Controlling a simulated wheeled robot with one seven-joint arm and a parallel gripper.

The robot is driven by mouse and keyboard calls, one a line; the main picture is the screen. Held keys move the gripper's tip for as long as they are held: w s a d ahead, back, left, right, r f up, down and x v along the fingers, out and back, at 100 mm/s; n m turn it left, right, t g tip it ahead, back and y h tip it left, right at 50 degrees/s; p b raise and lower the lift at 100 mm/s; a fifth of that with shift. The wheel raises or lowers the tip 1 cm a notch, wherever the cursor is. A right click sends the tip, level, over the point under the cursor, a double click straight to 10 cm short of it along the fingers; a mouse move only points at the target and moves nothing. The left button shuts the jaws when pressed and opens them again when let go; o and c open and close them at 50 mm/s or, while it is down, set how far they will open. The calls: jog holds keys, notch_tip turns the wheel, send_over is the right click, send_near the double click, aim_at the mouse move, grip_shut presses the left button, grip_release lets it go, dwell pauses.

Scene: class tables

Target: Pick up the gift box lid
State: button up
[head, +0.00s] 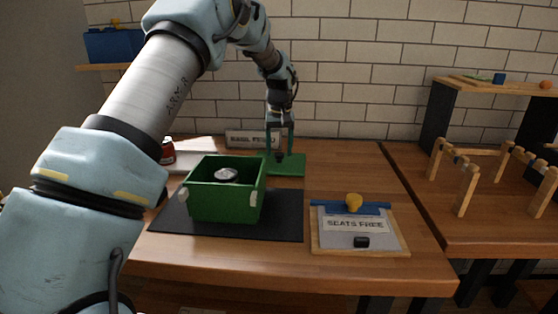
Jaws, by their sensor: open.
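A green open gift box (224,203) stands on a dark mat on the wooden table, with a round silvery thing (227,175) inside it. A flat green piece that looks like the gift box lid (294,168) lies on the table behind and to the right of the box. My gripper (279,156) points down over the left part of the lid, with its fingers apart on either side. Whether the fingers touch the lid cannot be told at this size.
The dark mat (283,222) lies under the box. A board reading "SEATS FREE" (356,225) with a yellow knob lies at the front right. A red can (167,151) is partly behind my arm. A sign (250,138) stands behind my gripper. A wooden rack (497,168) is on the right table.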

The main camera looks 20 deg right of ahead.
jog(key=shift+f, duration=0.8)
jog(key=shift+c, duration=0.3)
grip_shut()
